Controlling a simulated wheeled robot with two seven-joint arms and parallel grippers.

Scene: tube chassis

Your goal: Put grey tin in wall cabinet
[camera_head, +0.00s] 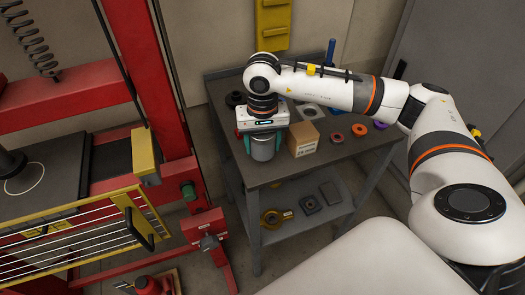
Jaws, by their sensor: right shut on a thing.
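My right arm reaches in from the right, and its gripper (263,137) points down over the left front part of a dark metal table (285,183). The right gripper is shut on the grey tin (263,149), with its green fingers on either side of it. The tin is upright at the table; I cannot tell whether its base touches the top. My left gripper is not in view. No wall cabinet can be made out for certain in this view.
A cardboard box (303,139) stands just right of the tin. An orange ring (359,130), a purple part (380,124) and a blue upright object (330,53) are on the table. Parts lie on its lower shelf (325,212). A red frame (150,80) stands close on the left.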

